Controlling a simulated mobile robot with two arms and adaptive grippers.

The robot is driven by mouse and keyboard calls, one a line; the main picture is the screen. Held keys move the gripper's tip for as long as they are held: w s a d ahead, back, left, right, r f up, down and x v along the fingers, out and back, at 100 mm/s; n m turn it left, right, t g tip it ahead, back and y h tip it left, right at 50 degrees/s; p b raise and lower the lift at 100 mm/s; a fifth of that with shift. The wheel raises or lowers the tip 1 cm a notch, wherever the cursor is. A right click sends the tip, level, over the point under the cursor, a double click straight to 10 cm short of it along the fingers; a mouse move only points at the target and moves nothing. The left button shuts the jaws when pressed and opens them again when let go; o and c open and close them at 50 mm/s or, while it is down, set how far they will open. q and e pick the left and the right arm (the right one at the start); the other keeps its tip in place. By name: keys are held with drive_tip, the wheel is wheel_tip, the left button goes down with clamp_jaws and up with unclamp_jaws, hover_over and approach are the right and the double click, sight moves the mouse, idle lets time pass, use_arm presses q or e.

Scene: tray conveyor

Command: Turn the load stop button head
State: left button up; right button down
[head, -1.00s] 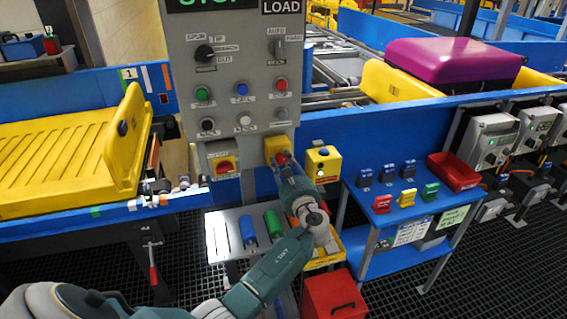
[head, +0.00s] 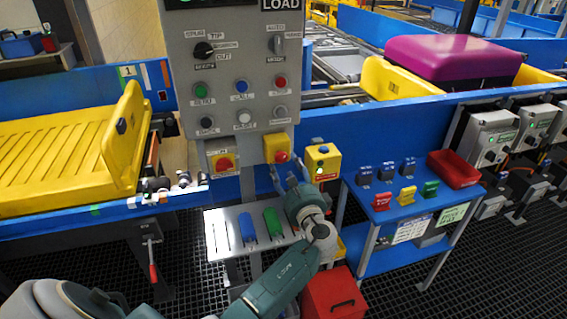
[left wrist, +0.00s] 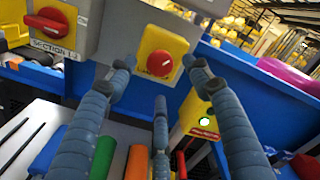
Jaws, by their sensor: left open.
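The load stop button is a round red head (head: 282,156) on a yellow box (head: 275,145) below the grey LOAD panel. In the left wrist view the red head (left wrist: 160,63) faces me and shows whole, with its yellow box (left wrist: 158,45) behind it. My left gripper (head: 290,176) is open and empty, in front of and slightly below the head. In the left wrist view my left gripper (left wrist: 159,72) has its upper fingertips spread left and right of the head and a third finger below. I see no clear contact. My right gripper is out of view.
The grey panel (head: 235,85) carries several knobs and buttons. A shelf with blue and green cylinders (head: 272,223) lies below.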

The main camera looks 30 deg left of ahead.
use_arm(q)
drive_tip(key=v, duration=0.7)
drive_tip(key=shift+s, duration=0.2)
drive_tip(key=shift+d, duration=0.1)
